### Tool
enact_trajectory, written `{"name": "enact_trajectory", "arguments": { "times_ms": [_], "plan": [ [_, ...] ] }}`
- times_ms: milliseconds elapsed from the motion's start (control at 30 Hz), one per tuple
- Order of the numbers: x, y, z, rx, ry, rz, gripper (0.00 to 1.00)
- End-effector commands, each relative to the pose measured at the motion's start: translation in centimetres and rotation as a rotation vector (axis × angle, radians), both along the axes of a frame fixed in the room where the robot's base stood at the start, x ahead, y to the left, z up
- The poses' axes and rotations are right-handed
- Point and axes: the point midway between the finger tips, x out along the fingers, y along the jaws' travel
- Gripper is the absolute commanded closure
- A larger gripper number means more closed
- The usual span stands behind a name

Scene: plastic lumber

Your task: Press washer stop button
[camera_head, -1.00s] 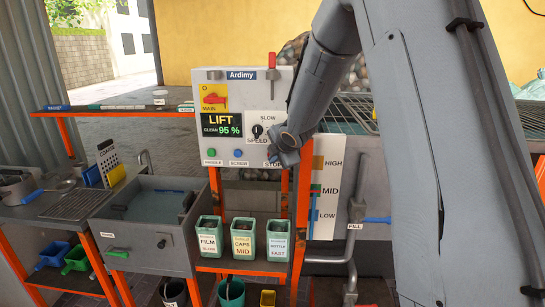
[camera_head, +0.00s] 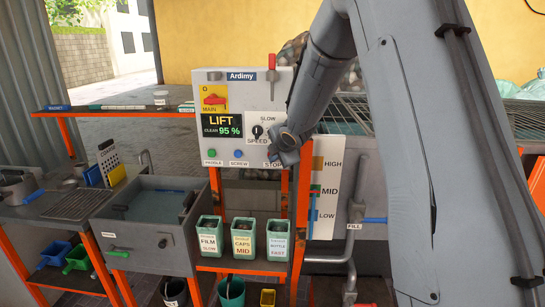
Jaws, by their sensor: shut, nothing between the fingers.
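The white control panel (camera_head: 215,151) stands upright in the middle. It carries a red main switch (camera_head: 214,99), a display (camera_head: 221,126) reading "LIFT" and "CLEAN 95 %", and a black speed knob (camera_head: 257,131). A green paddle button (camera_head: 211,153) and a blue screw button (camera_head: 238,154) sit along its lower edge. A partly covered "STOP" label (camera_head: 272,165) is at the lower right; the stop button above it is hidden behind my gripper. My gripper (camera_head: 275,155) is at the panel's lower right corner; its fingers are shut and empty. I cannot tell whether it touches the button.
Three green bins (camera_head: 243,237) stand on the orange-framed shelf below the panel. A grey sink (camera_head: 150,210) is at the left. A level gauge (camera_head: 326,190) and a pipe with a blue fill handle (camera_head: 374,220) are at the right. My arm covers much of the right side.

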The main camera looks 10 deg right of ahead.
Motion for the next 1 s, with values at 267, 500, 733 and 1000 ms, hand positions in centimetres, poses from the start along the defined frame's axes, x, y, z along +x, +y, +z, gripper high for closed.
{"name": "enact_trajectory", "arguments": {
  "times_ms": [267, 500, 733, 1000],
  "plan": [
    [0.3, -0.1, 0.0, 0.0, 0.001, 0.0, 1.0],
    [0.5, -0.3, 0.0, -0.001, 0.001, -0.001, 1.0],
    [0.9, -0.5, 0.1, -0.002, -0.002, -0.002, 1.0],
    [1.2, -0.8, 0.2, -0.003, -0.003, -0.003, 1.0]
  ]
}}
